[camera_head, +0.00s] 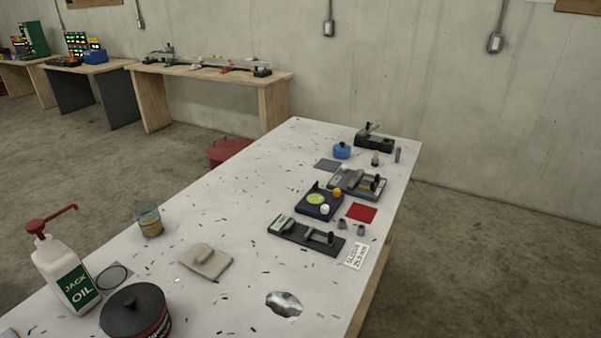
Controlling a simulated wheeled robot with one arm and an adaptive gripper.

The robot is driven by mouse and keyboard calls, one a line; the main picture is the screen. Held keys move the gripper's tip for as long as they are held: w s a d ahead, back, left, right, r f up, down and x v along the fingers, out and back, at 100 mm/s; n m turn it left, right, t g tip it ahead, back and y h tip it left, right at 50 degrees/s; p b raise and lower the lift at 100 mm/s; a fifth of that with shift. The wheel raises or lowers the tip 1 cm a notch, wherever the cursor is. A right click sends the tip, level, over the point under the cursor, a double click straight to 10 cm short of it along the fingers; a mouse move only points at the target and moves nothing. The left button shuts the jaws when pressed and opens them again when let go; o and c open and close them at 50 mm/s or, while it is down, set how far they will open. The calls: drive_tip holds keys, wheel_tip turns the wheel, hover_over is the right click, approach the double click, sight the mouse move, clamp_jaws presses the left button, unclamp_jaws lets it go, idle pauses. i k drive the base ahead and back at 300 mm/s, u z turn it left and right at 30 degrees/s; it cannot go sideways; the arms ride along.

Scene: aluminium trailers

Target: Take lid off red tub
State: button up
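A round tub (163,329) stands on the near left of the white table. Its side is dark with a red band and pale lettering, and its lower part is cut off by the picture edge. A dark grey lid (133,308) with a small knob in the middle sits on top of it. A larger red container (229,149) stands on the floor behind the table's far left edge, with its lower part hidden by the tabletop. My gripper is not in view.
A white JACK OIL pump bottle (66,272) stands left of the tub, beside a dark ring (114,276). A glass (149,220) with brown contents, a beige pad (206,261) and a shiny puddle-like patch (284,304) are nearby. Tools and small parts crowd the right side.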

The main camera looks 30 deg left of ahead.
sight(130, 311)
drive_tip(key=i, duration=2)
drive_tip(key=u, duration=5.25)
drive_tip(key=i, duration=0.5)
drive_tip(key=z, duration=0.05)
